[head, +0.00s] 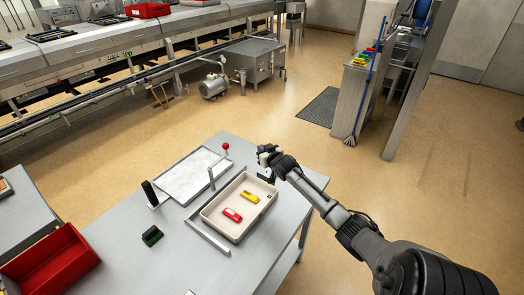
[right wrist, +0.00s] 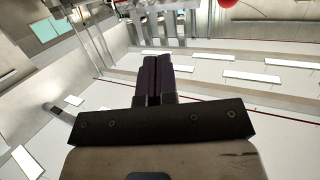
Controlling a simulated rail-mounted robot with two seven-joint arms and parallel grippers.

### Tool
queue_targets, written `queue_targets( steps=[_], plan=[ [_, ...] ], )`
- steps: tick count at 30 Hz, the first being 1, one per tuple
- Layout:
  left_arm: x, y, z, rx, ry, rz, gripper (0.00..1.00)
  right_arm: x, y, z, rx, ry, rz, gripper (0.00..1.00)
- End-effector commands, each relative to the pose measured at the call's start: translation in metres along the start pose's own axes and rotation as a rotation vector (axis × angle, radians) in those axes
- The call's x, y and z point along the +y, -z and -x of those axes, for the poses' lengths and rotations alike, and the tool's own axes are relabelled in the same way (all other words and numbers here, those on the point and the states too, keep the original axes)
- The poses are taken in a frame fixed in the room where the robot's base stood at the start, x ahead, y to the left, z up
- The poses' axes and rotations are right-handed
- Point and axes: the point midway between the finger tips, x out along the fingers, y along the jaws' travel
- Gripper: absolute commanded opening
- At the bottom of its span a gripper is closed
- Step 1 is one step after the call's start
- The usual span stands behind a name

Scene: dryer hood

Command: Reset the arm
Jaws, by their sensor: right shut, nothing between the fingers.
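My right arm (head: 340,215) comes in from the lower right in the head view. Its right gripper (head: 266,151) is over the far right edge of the table, just beyond the beige tray. In the right wrist view the two dark fingers of the gripper (right wrist: 156,60) lie side by side, shut, with nothing between them. My left gripper is in neither view.
On the grey table, a beige tray (head: 211,217) holds a red item (head: 232,215) and a yellow item (head: 250,197). Beside it are a flat white plate (head: 185,180), a red-knobbed lever (head: 226,147) and a red bin (head: 50,262). Open floor lies beyond.

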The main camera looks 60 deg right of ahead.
Motion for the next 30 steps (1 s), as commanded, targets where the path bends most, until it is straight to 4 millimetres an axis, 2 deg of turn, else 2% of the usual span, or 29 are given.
queue_targets(
  steps=[20, 26, 28, 30],
  plan=[
    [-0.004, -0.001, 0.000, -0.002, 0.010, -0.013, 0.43, 0.000, -0.001, 0.000, -0.004, -0.001, 0.025, 0.00],
    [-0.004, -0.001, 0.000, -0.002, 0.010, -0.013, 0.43, 0.013, -0.032, 0.004, -0.209, -0.075, 0.139, 0.00],
    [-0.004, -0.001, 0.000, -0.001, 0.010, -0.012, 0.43, 0.012, -0.033, 0.010, -0.291, -0.096, 0.198, 0.00],
    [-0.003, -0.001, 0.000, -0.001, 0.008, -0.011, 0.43, 0.001, -0.025, 0.020, -0.359, -0.104, 0.267, 0.00]
  ],
)
